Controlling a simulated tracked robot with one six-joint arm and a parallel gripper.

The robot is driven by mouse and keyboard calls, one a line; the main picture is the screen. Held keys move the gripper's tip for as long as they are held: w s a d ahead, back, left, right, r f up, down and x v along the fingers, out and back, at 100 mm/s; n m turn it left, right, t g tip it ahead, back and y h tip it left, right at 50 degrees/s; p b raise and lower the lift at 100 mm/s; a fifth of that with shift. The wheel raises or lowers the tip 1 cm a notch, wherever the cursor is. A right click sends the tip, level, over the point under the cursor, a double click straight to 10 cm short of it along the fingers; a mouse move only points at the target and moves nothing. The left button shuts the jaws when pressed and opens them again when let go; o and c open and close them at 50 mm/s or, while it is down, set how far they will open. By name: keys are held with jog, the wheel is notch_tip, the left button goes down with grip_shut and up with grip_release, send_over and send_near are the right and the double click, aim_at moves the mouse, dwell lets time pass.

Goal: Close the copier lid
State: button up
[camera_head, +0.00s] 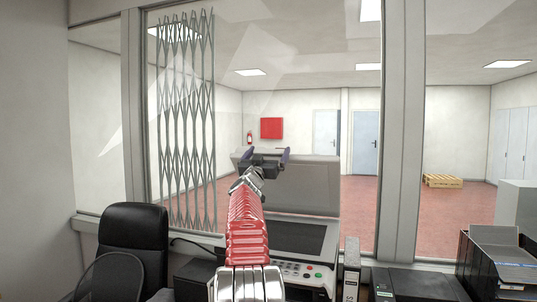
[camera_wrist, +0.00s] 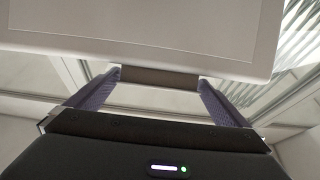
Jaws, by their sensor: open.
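The copier (camera_head: 318,270) stands on the counter with its control buttons at the front and dark glass bare. Its grey lid (camera_head: 310,185) is raised, standing up behind the glass. The lid's pale panel also fills the top of the wrist view (camera_wrist: 140,25), with a grey-brown tab (camera_wrist: 160,77) at its edge. My gripper (camera_head: 265,156) is at the lid's upper left edge. In the wrist view its two purple fingers (camera_wrist: 160,80) are apart, one on each side of the tab. I cannot tell whether they touch it. My red arm hides the copier's left part.
A black chair (camera_head: 133,235) is at the left. A binder (camera_head: 351,268), a dark box (camera_head: 415,284) and black trays with papers (camera_head: 505,255) are at the right. A window frame (camera_head: 397,130) and folding grille (camera_head: 187,120) stand beyond the counter.

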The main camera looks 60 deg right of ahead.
jog(key=c, duration=1.2)
jog(key=shift+w+a+f, duration=0.1)
